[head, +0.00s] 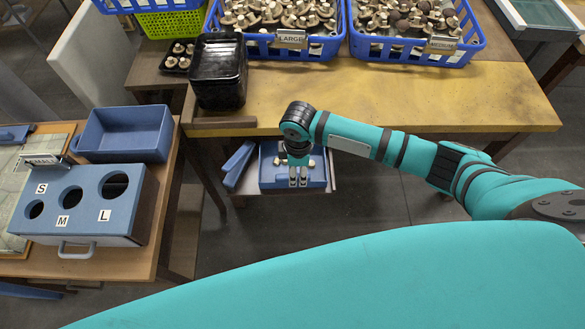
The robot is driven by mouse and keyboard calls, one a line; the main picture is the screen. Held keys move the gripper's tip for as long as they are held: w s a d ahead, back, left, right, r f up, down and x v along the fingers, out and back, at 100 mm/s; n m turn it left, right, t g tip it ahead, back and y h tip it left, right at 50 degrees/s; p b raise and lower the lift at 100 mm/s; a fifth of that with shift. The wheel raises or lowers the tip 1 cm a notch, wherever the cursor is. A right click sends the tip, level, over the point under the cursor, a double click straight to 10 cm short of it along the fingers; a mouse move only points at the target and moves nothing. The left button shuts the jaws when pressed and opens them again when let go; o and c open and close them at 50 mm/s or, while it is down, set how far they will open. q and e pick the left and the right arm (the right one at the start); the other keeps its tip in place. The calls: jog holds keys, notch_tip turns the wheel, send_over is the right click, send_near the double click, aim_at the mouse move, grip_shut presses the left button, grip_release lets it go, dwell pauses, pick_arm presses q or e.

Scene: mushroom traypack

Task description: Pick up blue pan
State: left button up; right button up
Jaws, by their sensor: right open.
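A blue pan (122,150), empty and rectangular, sits on the wooden table at the left, behind the blue sorting box. A second blue tray (316,180) is low under the yellow table's front edge, with a few pale mushrooms in it. My right gripper (298,183) points down over this second tray, its two fingers apart and nothing seen between them. The gripper and wrist hide part of that tray. I cannot tell whether the fingers touch it. My left gripper is not in view.
The blue sorting box (135,222) has holes marked S, M and L. Black stacked trays (219,85) and blue mushroom baskets (290,45) (415,52) stand on the yellow table (430,95). A blue lid-like piece (238,165) leans beside the low tray.

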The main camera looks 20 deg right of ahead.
jog(key=shift+w+a+f, duration=0.1)
jog(key=shift+a+f, duration=0.05)
jog(key=shift+f, duration=0.75)
jog(key=shift+a+f, duration=0.2)
jog(key=shift+f, duration=0.7)
jog(key=shift+w+a+f, duration=0.1)
jog(key=shift+a+f, duration=0.05)
jog(key=shift+f, duration=0.75)
grip_shut()
